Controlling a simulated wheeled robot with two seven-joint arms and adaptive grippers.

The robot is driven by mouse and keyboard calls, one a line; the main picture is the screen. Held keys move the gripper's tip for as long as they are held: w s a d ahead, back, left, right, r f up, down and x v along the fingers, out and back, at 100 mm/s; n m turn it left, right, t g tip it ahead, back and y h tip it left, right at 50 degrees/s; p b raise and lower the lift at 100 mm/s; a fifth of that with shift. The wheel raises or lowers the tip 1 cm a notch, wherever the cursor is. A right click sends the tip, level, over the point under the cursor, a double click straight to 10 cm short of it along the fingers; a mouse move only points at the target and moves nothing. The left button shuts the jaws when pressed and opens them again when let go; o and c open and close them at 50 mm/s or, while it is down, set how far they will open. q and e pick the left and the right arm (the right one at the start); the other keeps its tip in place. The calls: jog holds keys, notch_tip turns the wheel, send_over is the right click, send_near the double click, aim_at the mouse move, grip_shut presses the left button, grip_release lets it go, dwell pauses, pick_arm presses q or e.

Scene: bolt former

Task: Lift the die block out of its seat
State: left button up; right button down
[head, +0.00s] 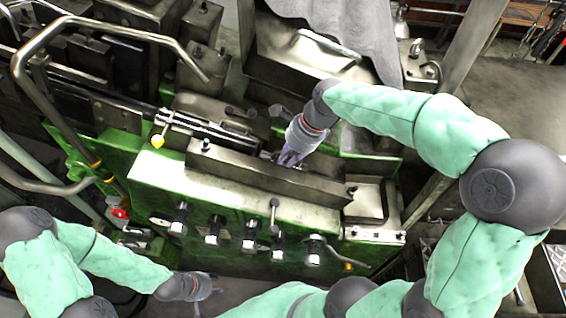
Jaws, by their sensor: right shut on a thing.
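My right gripper (288,159) reaches down from the upper right into the slot of the green machine, behind the long grey front bar (262,178). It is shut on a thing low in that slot. I take this to be the die block, but the fingers and the bar hide nearly all of it. I cannot tell whether it is still seated or raised. My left gripper (207,288) hangs low at the bottom left, in front of the machine and apart from it. Its fingers are too small to show whether they are open.
The green machine (150,190) has several dark bolts (250,235) along its front. A bent metal rail (120,28) stands at the upper left. A grey cloth (340,25) hangs behind the slot.

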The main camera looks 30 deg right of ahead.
jog(key=shift+w+d+r, duration=0.1)
jog(key=shift+w+r, duration=0.05)
jog(key=shift+r, duration=0.1)
jog(key=shift+r, duration=0.1)
jog(key=shift+d+r+p, duration=0.2)
jog(key=shift+r+p, duration=0.25)
jog(key=shift+p, duration=0.15)
jog(key=shift+s+d+r+p, duration=0.1)
jog(key=shift+s+r+p, duration=0.1)
jog(key=shift+r+p, duration=0.1)
jog(key=shift+p+v, duration=0.8)
jog(key=shift+v, duration=0.3)
jog(key=shift+s+d+r+p, duration=0.1)
jog(key=shift+r+p, duration=0.2)
jog(key=shift+d+r, duration=0.15)
jog(key=shift+r, duration=0.2)
